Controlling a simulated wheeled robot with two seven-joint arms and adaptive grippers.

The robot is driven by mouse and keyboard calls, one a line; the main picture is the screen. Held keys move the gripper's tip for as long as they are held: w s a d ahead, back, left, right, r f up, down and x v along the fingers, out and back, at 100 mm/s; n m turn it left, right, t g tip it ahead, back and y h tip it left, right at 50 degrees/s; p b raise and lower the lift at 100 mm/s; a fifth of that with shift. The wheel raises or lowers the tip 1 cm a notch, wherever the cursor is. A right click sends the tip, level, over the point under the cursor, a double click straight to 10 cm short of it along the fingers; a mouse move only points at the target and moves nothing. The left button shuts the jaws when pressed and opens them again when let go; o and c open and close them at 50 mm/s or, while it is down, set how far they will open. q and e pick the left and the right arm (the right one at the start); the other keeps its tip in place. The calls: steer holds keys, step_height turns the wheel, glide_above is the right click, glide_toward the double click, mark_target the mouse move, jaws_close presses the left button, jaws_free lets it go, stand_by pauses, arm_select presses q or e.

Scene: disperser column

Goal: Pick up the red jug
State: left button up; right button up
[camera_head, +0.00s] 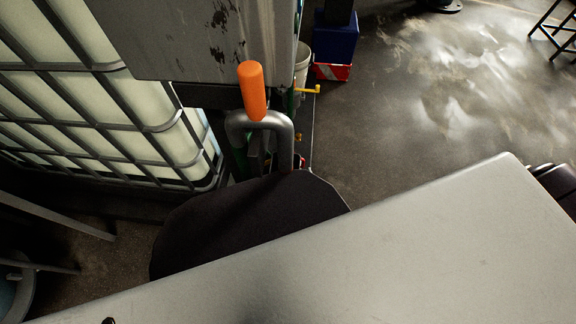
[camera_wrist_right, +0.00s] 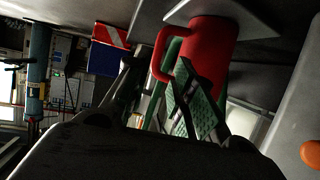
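The red jug (camera_wrist_right: 204,52) shows in the right wrist view at the upper middle, with its loop handle (camera_wrist_right: 160,57) on its left side. Its upper end in the picture meets a pale grey plate (camera_wrist_right: 245,20). My right gripper (camera_wrist_right: 157,65) is open, with its fingers pointing toward the jug's handle. The finger with a green ribbed pad overlaps the lower part of the jug in the picture. I cannot tell whether it touches. I do not make out the jug in the head view. My left gripper is in neither view.
In the head view, a caged white tank (camera_head: 80,100) stands at the left. An orange-gripped grey handle (camera_head: 253,92) rises beside a large grey panel (camera_head: 200,35). A blue bin (camera_head: 334,42) stands behind. The floor at the upper right is mostly clear.

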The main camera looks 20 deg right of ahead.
mark_target(303, 163)
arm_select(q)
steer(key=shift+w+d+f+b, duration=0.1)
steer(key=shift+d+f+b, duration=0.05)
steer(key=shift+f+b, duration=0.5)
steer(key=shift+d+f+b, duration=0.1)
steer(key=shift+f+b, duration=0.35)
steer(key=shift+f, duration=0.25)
arm_select(e)
steer(key=shift+x, duration=2.15)
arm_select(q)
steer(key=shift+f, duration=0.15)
arm_select(e)
steer(key=shift+w+d, duration=0.1)
steer(key=shift+w, duration=0.05)
steer(key=shift+b+x, duration=1.25)
steer(key=shift+x, duration=0.05)
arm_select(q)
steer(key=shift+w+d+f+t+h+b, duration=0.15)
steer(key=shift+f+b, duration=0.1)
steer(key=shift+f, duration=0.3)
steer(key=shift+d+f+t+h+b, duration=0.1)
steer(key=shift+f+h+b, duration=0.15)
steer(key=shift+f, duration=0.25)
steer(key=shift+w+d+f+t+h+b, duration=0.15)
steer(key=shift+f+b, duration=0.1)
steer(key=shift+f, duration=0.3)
arm_select(e)
steer(key=shift+x, duration=1.1)
